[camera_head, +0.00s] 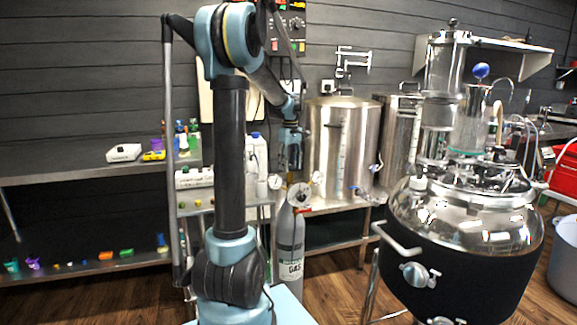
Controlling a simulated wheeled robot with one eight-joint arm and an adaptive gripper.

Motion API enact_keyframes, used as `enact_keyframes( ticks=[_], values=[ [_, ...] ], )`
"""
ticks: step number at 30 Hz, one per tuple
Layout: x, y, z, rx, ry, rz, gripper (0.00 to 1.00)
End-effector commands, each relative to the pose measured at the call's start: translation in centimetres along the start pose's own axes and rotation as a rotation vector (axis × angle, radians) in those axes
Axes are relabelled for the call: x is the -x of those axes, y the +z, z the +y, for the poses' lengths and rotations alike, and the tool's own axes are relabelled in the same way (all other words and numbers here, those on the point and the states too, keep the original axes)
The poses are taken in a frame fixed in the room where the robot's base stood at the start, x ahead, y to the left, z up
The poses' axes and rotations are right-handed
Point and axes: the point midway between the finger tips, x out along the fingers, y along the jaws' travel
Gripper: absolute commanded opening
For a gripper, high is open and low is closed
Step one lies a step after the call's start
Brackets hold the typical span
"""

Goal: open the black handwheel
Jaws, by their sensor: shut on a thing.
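My gripper (289,170) points straight down over the top of a grey gas cylinder (290,238) with a "GAS" label. It is shut at the cylinder's valve, on the black handwheel; the fingers hide most or all of the wheel, so its turn position cannot be told. The cylinder stands upright on the floor.
A steel pot (342,148) stands on a steel bench close right of my gripper. A large shiny vessel with a black jacket (460,255) fills the right foreground. A shelf with bottles and small boxes (123,153) is at left. Wooden floor shows between.

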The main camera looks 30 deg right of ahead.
Motion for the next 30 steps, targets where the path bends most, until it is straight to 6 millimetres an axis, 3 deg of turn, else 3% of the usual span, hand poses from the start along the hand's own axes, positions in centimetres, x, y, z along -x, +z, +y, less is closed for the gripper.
enact_keyframes(
  ticks=[9, 24, 25, 27, 30],
  values=[
    [0.06, -0.27, 0.06, 0.106, 0.002, 0.005, 0.2],
    [0.06, -0.28, 0.05, 0.123, 0.001, 0.005, 0.2],
    [0.06, -0.28, 0.04, 0.122, 0.001, 0.005, 0.48],
    [0.05, -0.25, 0.03, 0.122, 0.001, 0.004, 0.64],
    [0.04, -0.17, 0.02, 0.122, 0.001, 0.003, 0.64]
  ],
)
